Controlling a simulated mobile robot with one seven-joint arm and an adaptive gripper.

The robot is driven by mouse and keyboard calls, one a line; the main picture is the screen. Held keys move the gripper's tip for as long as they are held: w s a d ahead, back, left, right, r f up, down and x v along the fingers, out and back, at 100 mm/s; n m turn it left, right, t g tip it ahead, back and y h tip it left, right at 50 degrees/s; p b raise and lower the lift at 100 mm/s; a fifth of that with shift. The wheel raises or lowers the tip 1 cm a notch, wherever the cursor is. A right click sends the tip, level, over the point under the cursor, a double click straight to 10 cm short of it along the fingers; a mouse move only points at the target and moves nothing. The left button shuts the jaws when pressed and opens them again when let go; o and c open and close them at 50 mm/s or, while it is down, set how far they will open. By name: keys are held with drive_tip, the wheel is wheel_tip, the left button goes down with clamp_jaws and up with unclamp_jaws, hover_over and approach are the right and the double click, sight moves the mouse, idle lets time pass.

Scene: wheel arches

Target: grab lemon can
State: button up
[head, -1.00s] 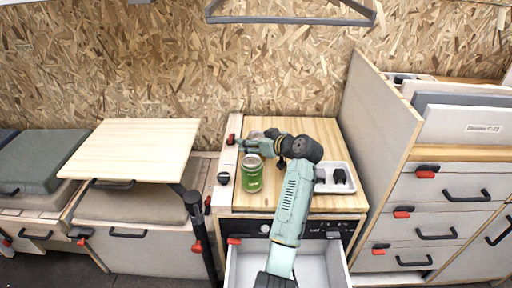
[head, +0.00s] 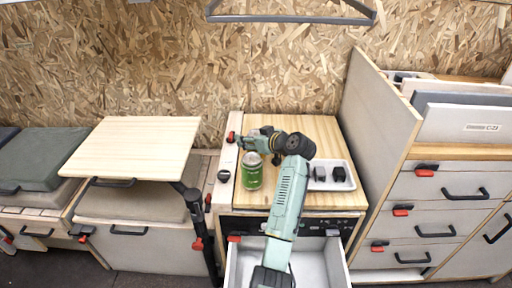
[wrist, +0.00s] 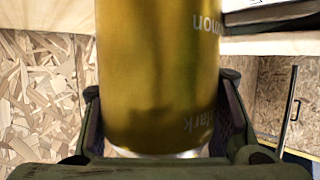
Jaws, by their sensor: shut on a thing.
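The lemon can (wrist: 158,75) is yellow-gold and fills the middle of the wrist view, with upside-down lettering ending in "mon" on its side. My gripper (wrist: 160,115) is shut on it, one finger on each side. In the head view my gripper (head: 246,142) is over the back left of the wooden counter, just behind a green can. I cannot make out the lemon can there; the gripper and the green can hide that spot.
The green can (head: 252,172) stands upright on the counter (head: 322,200), close in front of my gripper. A white tray (head: 328,185) with dark items lies to the right. An open drawer (head: 318,262) is below. A chipboard wall (head: 290,75) stands behind.

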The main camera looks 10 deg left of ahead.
clamp_jaws()
drive_tip(key=shift+r, duration=0.15)
